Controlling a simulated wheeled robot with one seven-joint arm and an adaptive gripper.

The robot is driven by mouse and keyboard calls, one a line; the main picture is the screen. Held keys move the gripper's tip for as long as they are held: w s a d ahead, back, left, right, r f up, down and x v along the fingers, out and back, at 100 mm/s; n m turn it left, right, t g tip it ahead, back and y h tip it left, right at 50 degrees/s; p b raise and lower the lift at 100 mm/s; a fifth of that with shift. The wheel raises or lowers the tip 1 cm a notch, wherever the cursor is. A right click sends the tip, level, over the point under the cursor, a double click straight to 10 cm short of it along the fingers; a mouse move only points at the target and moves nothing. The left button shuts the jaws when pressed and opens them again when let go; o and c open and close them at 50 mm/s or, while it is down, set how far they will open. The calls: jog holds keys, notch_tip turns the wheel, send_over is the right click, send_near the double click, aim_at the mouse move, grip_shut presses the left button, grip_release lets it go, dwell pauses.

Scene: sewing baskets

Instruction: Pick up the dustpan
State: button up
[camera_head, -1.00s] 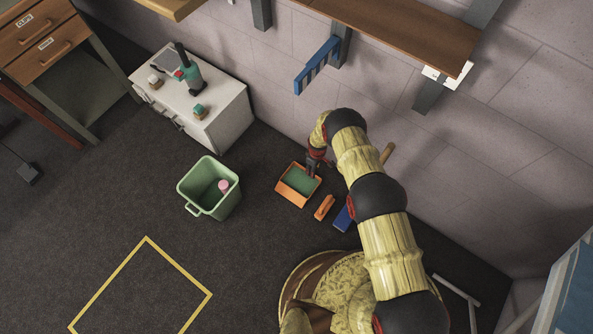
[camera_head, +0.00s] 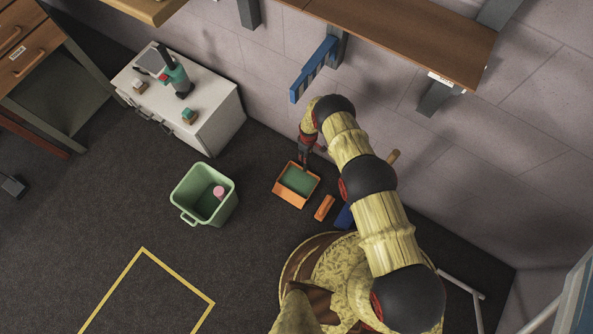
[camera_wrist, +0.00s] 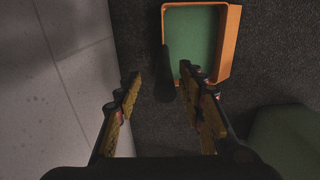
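The dustpan is an orange tray with a green inside (camera_head: 297,182), on the dark floor near the wall. In the wrist view its orange rim (camera_wrist: 228,45) and green floor fill the upper middle. A dark handle (camera_wrist: 164,85) sticks out from its left side towards me. My gripper (camera_head: 304,162) is at the dustpan's wall-side edge. In the wrist view my gripper (camera_wrist: 161,76) is open, with one finger on each side of the handle and visible gaps. I cannot tell how high the fingertips are above the floor.
A green bin (camera_head: 187,187) with a pink item inside stands left of the dustpan. A small orange object (camera_head: 325,207) and a blue object (camera_head: 344,216) lie to its right. A white cabinet (camera_head: 217,125) stands at the wall. Floor in front is clear.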

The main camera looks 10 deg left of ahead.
jog(key=f+b, duration=0.1)
jog(key=f, duration=0.3)
jog(key=shift+s+f+b, duration=0.15)
jog(key=shift+s+b, duration=0.05)
jog(key=shift+b, duration=0.2)
jog(key=shift+c, duration=1.1)
jog(key=c, duration=0.7)
grip_shut()
